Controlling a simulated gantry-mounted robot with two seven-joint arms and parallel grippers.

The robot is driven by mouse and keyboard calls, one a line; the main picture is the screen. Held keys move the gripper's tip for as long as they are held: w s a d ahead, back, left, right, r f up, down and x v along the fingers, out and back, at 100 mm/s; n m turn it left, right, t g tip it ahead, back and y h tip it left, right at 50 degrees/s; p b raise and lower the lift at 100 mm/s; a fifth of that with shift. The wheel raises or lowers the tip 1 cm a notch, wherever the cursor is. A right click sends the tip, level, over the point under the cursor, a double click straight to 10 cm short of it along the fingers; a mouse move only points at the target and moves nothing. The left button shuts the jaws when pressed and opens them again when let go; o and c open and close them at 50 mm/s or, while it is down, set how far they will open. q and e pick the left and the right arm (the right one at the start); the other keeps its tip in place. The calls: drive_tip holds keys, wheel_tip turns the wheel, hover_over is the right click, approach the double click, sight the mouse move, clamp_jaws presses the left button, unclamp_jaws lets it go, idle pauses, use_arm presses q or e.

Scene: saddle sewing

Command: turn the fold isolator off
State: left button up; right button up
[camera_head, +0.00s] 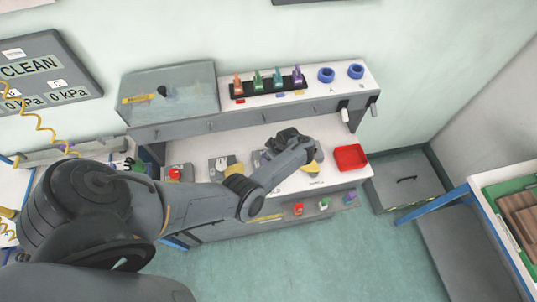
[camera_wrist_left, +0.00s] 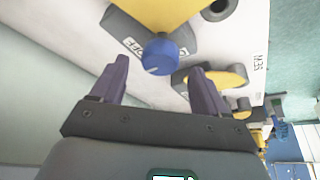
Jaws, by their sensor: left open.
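A blue rotary knob (camera_wrist_left: 160,57) sits on a grey base below a yellow plate (camera_wrist_left: 160,12) in the left wrist view. The letters "OFF" are readable beside it; a second label on its other side is partly hidden. I cannot read whether this is the fold isolator. My left gripper (camera_wrist_left: 160,88) is open, its two purple fingers pointing toward the knob, with the knob between and beyond the tips. No contact is visible. In the head view the left gripper (camera_head: 287,138) is over the bench and hides the knob.
A neighbouring grey unit with a yellow disc (camera_wrist_left: 220,76) stands close by the right finger. The white bench also holds a red tray (camera_head: 350,157) at right. Coloured handles (camera_head: 268,83) and two blue rings (camera_head: 341,73) are on the shelf above.

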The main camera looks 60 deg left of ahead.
use_arm(q)
drive_tip(key=p+v, duration=0.2)
drive_tip(key=v, duration=0.6)
drive_tip(key=shift+r, duration=0.3)
